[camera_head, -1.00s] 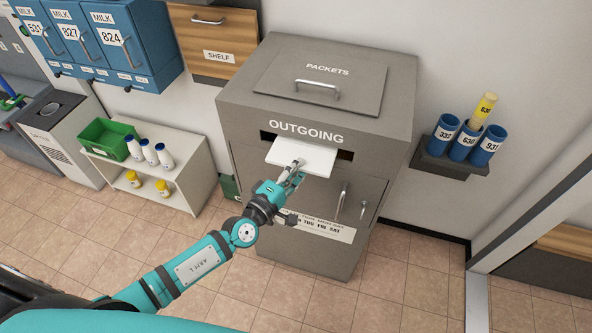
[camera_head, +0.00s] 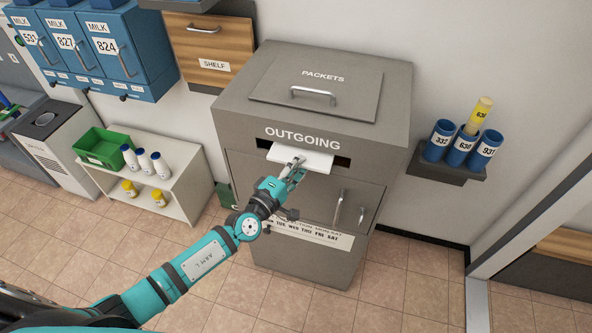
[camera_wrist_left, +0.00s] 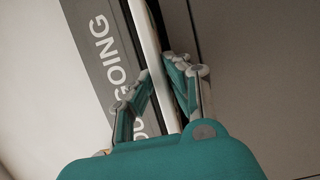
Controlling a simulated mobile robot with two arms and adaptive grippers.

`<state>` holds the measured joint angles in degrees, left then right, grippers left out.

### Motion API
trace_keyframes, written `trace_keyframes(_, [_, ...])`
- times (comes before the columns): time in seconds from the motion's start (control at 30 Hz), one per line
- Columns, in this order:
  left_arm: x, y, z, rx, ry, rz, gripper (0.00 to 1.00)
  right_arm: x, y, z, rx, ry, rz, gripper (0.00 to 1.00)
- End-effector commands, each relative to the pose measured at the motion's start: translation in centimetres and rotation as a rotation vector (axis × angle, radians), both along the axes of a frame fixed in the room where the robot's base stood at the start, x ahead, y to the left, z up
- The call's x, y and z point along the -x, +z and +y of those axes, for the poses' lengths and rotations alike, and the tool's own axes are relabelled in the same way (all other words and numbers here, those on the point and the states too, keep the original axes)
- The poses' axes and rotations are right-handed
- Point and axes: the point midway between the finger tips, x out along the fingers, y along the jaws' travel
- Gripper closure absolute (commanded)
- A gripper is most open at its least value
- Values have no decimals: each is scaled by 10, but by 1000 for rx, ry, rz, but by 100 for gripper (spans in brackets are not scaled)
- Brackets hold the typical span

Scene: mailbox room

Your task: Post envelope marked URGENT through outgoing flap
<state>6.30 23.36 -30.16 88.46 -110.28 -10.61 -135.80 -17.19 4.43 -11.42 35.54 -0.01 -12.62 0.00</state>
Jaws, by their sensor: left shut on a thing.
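A white envelope (camera_head: 302,159) is partly inside the dark slot (camera_head: 343,162) under the word OUTGOING on the grey mailbox (camera_head: 340,188). Its near part sticks out of the slot. My left gripper (camera_head: 296,170) is shut on the near edge of the envelope. In the left wrist view the envelope (camera_wrist_left: 158,60) shows edge-on between the fingers (camera_wrist_left: 160,92), beside the OUTGOING lettering. No URGENT mark can be seen on the envelope from here. My right gripper is not in view.
A PACKETS lid (camera_head: 318,88) with a handle tops the mailbox. Door handles (camera_head: 338,207) stick out below the slot, right of my gripper. A rack of blue tubes (camera_head: 462,150) hangs at the right. A low shelf with a green crate (camera_head: 103,148) stands at the left.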

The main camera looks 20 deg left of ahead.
Motion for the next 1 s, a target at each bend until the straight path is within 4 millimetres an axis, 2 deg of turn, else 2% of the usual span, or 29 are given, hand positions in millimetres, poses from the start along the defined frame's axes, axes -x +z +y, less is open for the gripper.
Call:
trace_keyframes(0.27, [-15,1,-1,1,0,-2,100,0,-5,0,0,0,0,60])
trace_keyframes(0.3, [-14,1,-1,0,0,-1,83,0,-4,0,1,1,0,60])
trace_keyframes(0.5, [-13,0,-1,1,-1,1,60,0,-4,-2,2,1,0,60])
trace_keyframes(1.0, [-14,0,0,0,0,0,60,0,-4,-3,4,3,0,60])
